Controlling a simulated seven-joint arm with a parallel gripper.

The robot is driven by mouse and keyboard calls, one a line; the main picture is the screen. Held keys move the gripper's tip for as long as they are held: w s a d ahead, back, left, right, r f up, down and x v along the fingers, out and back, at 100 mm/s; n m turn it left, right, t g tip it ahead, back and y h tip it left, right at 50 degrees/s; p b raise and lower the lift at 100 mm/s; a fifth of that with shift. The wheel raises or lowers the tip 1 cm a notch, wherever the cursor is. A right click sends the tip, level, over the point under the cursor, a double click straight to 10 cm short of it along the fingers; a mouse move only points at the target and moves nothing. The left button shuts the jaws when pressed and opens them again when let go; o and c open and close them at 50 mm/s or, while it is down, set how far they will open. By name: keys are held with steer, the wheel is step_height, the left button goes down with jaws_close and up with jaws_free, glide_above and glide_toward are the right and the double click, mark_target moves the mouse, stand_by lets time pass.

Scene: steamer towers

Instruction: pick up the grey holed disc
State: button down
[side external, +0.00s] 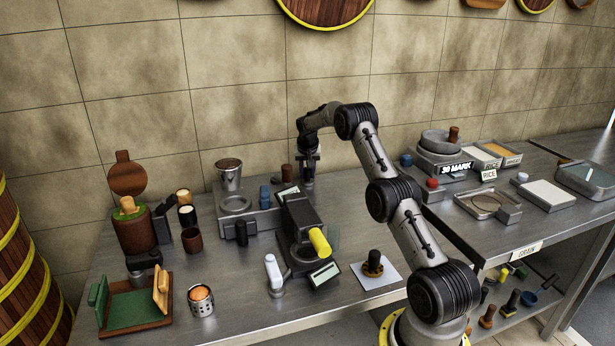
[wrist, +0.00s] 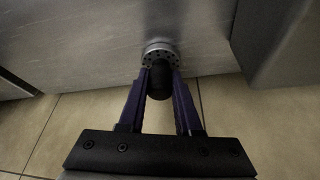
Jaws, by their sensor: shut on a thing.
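The grey holed disc (wrist: 157,46) shows in the wrist view as a small round metal piece with holes around its rim and a dark knob (wrist: 159,80) on it. My gripper (wrist: 160,69) has its two purple fingers closed on the knob, one on each side. In the side view my gripper (side external: 308,178) points down near the back of the bench, behind the black machine. The disc is too small and hidden to make out there. I cannot tell whether the disc touches the metal surface.
A black machine with a yellow roll (side external: 319,242) stands in front of my gripper. A metal cup (side external: 229,177) and a brown cylinder (side external: 287,173) stand to its left. The tiled wall (side external: 240,120) is close behind. A scale (side external: 440,158) and trays fill the right side.

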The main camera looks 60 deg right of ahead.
steer(key=shift+r, duration=0.15)
steer(key=shift+r, duration=0.2)
step_height(320, 180, up, 3)
steer(key=shift+s+a+r, duration=0.1)
steer(key=s+a+r, duration=0.9)
steer(key=shift+s+a, duration=0.35)
